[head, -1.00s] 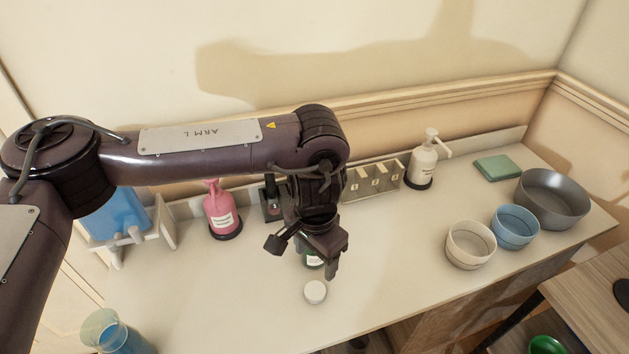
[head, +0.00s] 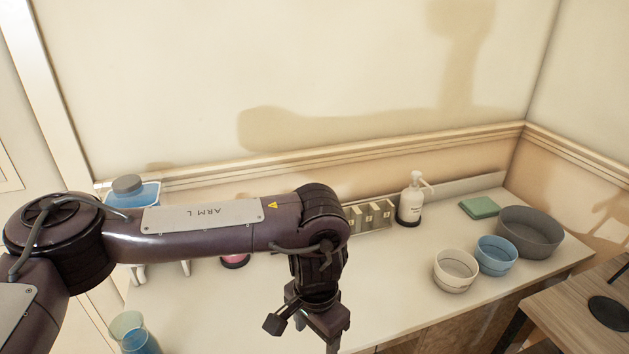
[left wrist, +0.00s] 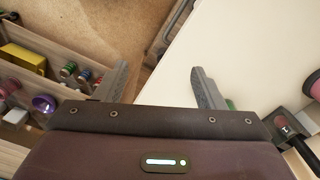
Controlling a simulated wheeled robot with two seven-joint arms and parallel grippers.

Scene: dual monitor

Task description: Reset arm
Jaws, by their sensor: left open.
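My left arm comes in from the left in the head view, bent down at the wrist. My left gripper (head: 306,335) hangs over the white counter (head: 400,290) near the lower edge of the picture, its fingertips partly cut off. In the left wrist view the two fingers of the gripper (left wrist: 160,78) stand wide apart with nothing between them. The right finger is over the counter edge area, and a bit of something green shows behind it. My right gripper is in neither view.
A soap dispenser (head: 411,202), green sponge (head: 479,207), grey bowl (head: 530,235), blue bowl (head: 496,257) and white bowl (head: 455,272) stand on the right. A blue-filled glass (head: 135,336) is at lower left. A pink bottle (head: 235,262) is mostly hidden behind my arm.

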